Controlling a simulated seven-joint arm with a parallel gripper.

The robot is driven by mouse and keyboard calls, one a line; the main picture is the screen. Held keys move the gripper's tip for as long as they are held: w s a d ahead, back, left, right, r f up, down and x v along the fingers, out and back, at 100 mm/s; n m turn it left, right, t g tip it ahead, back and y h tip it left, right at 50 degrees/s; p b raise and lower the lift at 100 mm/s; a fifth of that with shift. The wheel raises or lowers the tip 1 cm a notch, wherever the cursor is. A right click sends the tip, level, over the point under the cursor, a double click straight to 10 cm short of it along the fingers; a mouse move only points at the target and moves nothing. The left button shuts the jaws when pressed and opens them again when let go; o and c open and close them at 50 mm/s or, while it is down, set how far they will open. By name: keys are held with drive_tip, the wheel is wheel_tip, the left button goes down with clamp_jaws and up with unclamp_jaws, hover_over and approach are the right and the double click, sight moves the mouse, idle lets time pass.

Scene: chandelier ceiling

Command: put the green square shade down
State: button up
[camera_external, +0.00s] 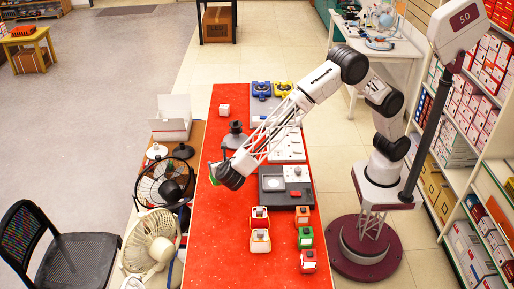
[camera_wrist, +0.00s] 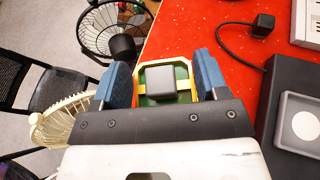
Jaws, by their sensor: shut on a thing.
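The green square shade (camera_wrist: 146,98) sits between the blue fingers of my gripper (camera_wrist: 165,82) in the wrist view. It has a pale yellow rim, and a grey block shows in its middle. My gripper is shut on it, one finger on each side. In the external view the shade (camera_external: 213,173) is a small green patch beside my dark wrist, near the left edge of the red table (camera_external: 205,235). My wrist hides most of it there. I cannot tell its height above the table.
Another green-sided square lamp (camera_external: 305,238) stands at the table's front right, among several orange and red ones. A dark grey device (camera_external: 285,187) lies right of my gripper. A black fan (camera_external: 165,183) and a cream fan (camera_external: 151,240) stand beyond the table's left edge. The front-left tabletop is clear.

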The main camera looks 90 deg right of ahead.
sight(220, 181)
idle(0.3)
drive_tip(key=shift+f, duration=3.15)
drive_tip(key=shift+f, duration=1.85)
drive_tip(key=shift+f, duration=0.1)
drive_tip(key=o, duration=1.2)
